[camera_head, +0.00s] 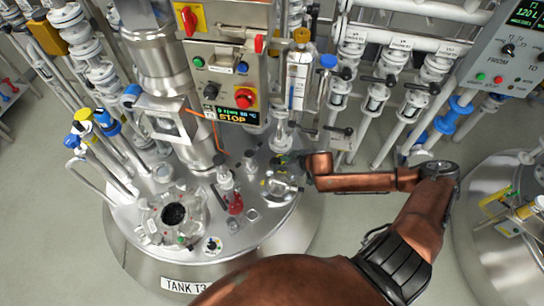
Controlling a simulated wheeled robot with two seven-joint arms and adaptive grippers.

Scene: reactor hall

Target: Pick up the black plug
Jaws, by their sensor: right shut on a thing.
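My right arm comes in from the bottom, bends at the right and reaches left over the lid of tank T3 (285,222). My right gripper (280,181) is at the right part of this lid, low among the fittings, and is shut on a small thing. The fingers and clutter hide that thing, so I cannot tell whether it is the black plug. I cannot make out the black plug for certain elsewhere. A round flanged port (174,214) with a dark centre is at the lid's front left. My left gripper is not in view.
A control box (228,82) with a red button stands behind the lid. A red-filled fitting (235,204) is left of my gripper. White pipes and valves (375,95) crowd the back right. Another metal tank (500,245) is at the right. Grey floor shows between the tanks.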

